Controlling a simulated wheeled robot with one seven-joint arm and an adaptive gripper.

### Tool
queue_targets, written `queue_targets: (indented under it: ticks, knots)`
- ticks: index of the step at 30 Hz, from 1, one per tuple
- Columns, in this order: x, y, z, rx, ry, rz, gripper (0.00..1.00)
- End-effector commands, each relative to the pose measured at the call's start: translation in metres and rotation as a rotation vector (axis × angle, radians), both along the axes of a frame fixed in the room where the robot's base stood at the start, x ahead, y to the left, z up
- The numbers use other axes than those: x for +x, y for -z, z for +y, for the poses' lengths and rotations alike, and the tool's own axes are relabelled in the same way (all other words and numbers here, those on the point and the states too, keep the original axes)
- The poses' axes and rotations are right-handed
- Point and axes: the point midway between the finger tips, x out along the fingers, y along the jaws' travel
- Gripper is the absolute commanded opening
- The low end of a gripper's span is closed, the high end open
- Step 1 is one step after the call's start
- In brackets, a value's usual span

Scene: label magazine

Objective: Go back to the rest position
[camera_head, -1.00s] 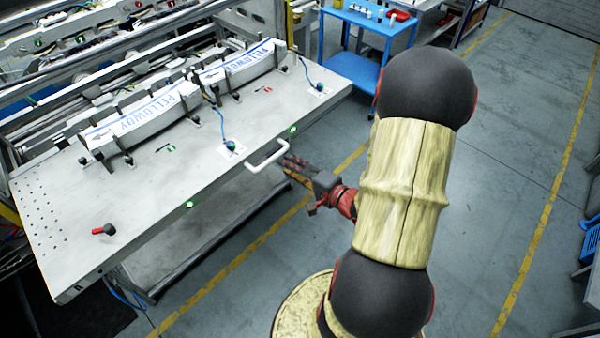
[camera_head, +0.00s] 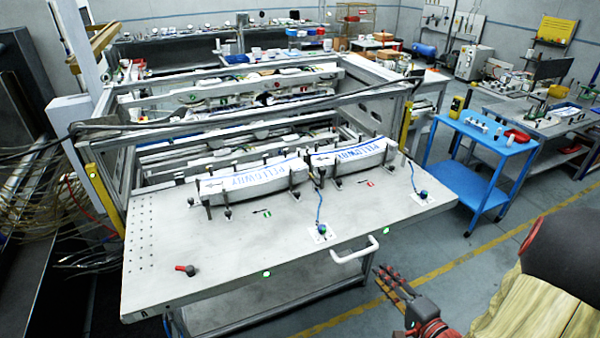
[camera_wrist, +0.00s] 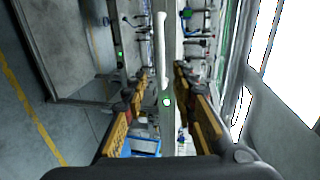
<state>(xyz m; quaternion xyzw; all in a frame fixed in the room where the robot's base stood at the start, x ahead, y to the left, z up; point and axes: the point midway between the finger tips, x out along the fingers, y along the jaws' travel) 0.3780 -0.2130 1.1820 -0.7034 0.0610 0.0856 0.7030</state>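My gripper (camera_head: 380,275) is just in front of the table's front edge, beside the right end of the white handle (camera_head: 355,249), and looks apart from it. In the wrist view my gripper (camera_wrist: 162,76) has its two fingers spread with a gap between them and nothing held. The handle (camera_wrist: 160,45) shows upright beyond the fingertips there. The grey table (camera_head: 250,245) carries two label stacks, a left one (camera_head: 245,182) and a right one (camera_head: 355,157), standing between dark posts. Part of my arm fills the lower right of the head view.
A blue cart (camera_head: 475,165) with small items stands right of the table. A red-handled knob (camera_head: 187,270) is at the table's front left. A machine frame (camera_head: 240,105) rises behind the table. The floor (camera_head: 520,200) between cart and arm is clear.

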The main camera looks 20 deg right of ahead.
Motion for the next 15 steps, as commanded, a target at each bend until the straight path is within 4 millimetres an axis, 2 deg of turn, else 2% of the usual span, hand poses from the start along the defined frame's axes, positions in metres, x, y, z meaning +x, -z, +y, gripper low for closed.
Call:
queue_targets:
  ticks: [5,7,11,15]
  knots:
    - [0.000,0.001,0.000,-0.033,-0.007,0.001,0.28]
    - [-0.002,0.010,-0.001,-0.093,-0.017,0.035,0.28]
    - [-0.017,0.053,-0.018,-0.264,-0.012,0.208,0.28]
    - [-0.054,0.104,-0.052,-0.451,-0.003,0.479,0.28]
